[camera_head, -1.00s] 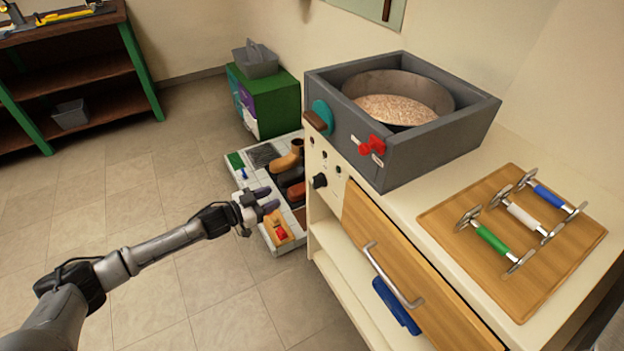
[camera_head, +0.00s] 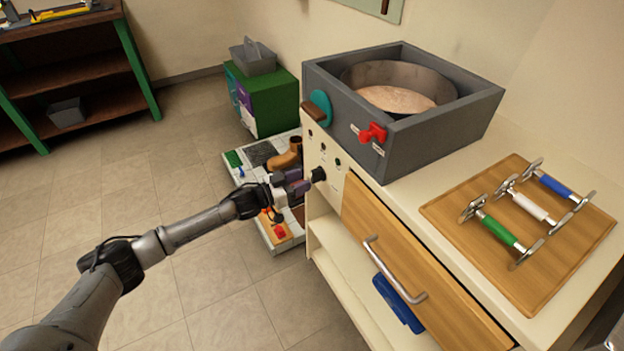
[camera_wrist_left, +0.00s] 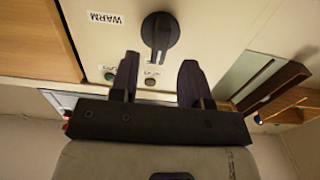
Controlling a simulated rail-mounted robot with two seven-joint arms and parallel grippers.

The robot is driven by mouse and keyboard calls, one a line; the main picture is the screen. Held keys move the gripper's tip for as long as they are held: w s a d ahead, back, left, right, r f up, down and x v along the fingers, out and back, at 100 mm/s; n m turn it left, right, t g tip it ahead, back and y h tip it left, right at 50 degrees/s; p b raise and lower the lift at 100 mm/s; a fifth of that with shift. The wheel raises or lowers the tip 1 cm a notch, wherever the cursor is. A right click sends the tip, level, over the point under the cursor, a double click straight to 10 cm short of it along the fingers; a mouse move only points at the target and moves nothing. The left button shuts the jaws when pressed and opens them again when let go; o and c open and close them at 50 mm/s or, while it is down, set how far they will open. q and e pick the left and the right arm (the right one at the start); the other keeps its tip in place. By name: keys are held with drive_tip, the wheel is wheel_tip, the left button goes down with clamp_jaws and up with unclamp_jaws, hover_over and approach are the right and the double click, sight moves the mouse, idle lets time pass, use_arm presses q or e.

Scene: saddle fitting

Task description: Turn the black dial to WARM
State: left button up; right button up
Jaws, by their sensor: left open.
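The black dial (camera_head: 318,174) sits on the cream front panel of the cabinet, below the grey box. In the left wrist view the dial (camera_wrist_left: 160,31) is a round knob with a raised grip bar, and a WARM label (camera_wrist_left: 105,18) is on the panel to its left. My left gripper (camera_head: 304,182) is open and faces the panel close to the dial. In the wrist view its two fingers (camera_wrist_left: 157,70) are apart, with the dial just beyond their tips and between their lines; contact does not show. My right gripper is not in view.
A grey box (camera_head: 440,140) with a round pan and a red tap (camera_head: 373,133) stands above the panel. A drawer handle (camera_head: 392,268) juts out to the right. Small indicators or buttons (camera_wrist_left: 151,80) lie near the fingers. A tray of shoes and brushes (camera_head: 262,155) is behind.

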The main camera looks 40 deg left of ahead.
sight(312, 176)
use_arm(q)
drive_tip(key=shift+b+x, duration=0.5)
drive_tip(key=shift+x, duration=1.6)
clamp_jaws()
